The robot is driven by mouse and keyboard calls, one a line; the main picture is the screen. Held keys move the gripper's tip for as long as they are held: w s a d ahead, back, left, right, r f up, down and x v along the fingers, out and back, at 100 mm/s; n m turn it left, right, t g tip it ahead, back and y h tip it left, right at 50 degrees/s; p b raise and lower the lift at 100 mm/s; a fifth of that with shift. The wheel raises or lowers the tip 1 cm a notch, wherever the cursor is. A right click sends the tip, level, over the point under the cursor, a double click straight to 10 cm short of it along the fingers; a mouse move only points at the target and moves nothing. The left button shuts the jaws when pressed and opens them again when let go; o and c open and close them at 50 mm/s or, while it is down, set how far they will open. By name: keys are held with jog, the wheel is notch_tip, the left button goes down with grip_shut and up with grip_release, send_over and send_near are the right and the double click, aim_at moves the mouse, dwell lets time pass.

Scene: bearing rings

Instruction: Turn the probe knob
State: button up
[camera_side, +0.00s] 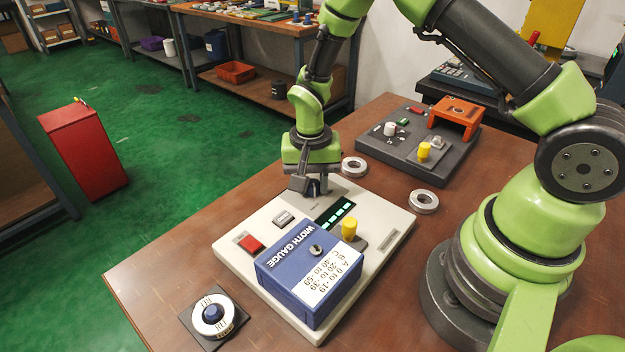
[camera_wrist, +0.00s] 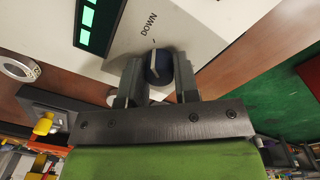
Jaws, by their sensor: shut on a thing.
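The probe knob (camera_wrist: 158,66) is a round dark blue knob with a pale pointer line, beside the word DOWN on the cream gauge base in the wrist view. My gripper (camera_wrist: 159,84) has one finger on each side of it and is shut on it. In the side view my gripper (camera_side: 317,188) reaches down at the far end of the cream base (camera_side: 372,188), and its fingers mostly hide the knob. The base carries a blue WIDTH GAUGE box (camera_side: 290,283), a red button (camera_side: 251,244), a yellow post (camera_side: 349,228) and a green-lit display (camera_side: 337,213).
Two metal rings lie on the brown table, one near my gripper (camera_side: 354,167) and one farther right (camera_side: 424,202). A dark plate (camera_side: 385,150) with an orange bridge (camera_side: 455,118) stands behind. A ring sits on a blue peg (camera_side: 212,313) at the front left.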

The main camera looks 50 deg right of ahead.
aim_at(311, 182)
jog(key=shift+m, duration=0.7)
jog(key=o, duration=0.9)
notch_tip(311, 182, up, 10)
jog(key=shift+w+a, duration=0.1)
jog(key=shift+r, duration=0.1)
